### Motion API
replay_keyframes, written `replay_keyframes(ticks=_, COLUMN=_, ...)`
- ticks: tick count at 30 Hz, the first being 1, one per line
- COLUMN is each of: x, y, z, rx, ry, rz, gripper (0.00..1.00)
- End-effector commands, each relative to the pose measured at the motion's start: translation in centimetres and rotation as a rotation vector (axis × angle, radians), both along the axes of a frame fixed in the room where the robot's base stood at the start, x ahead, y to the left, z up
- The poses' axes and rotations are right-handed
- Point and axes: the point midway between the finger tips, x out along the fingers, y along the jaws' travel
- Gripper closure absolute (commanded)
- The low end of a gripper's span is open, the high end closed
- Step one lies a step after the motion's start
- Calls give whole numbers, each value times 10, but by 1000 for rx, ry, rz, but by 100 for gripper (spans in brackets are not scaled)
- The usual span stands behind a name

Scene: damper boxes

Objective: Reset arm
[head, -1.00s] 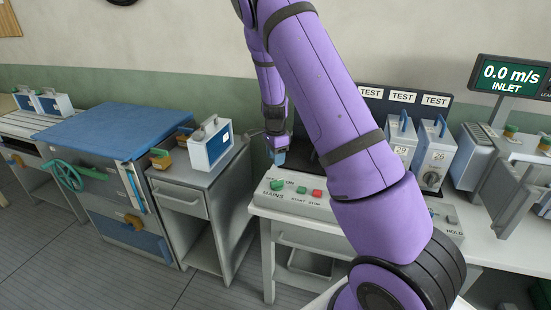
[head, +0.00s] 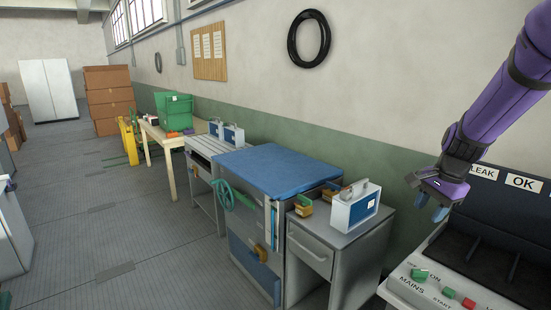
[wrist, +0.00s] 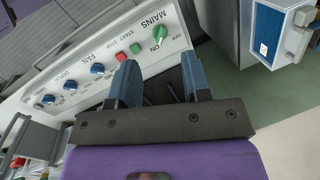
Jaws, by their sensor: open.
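My gripper (head: 440,206) is at the right of the head view, on my purple arm, in the air over the left end of the test bench. In the wrist view my gripper (wrist: 160,85) shows two blue fingers spread apart with nothing between them. Below it is the control panel (head: 442,303) with a green mains knob (head: 419,274) and a red stop button (head: 468,303). In the wrist view the panel (wrist: 80,58) lies beyond the fingers, with the green knob (wrist: 160,34) just past their tips.
A white and blue damper box (head: 353,208) stands on the grey cabinet (head: 345,238) left of the bench. Open floor (head: 120,230) lies at the left.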

Motion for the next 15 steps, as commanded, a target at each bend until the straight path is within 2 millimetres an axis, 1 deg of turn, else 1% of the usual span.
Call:
replay_keyframes(ticks=1, x=-10, y=6, z=15, rx=0, ry=-25, rz=47, gripper=56)
replay_keyframes(ticks=6, x=-46, y=23, z=55, rx=-18, ry=-92, rz=219, gripper=56)
replay_keyframes(ticks=11, x=-84, y=38, z=87, rx=-55, ry=-156, rz=382, gripper=56)
replay_keyframes(ticks=15, x=-118, y=49, z=109, rx=-102, ry=-209, rz=522, gripper=56)
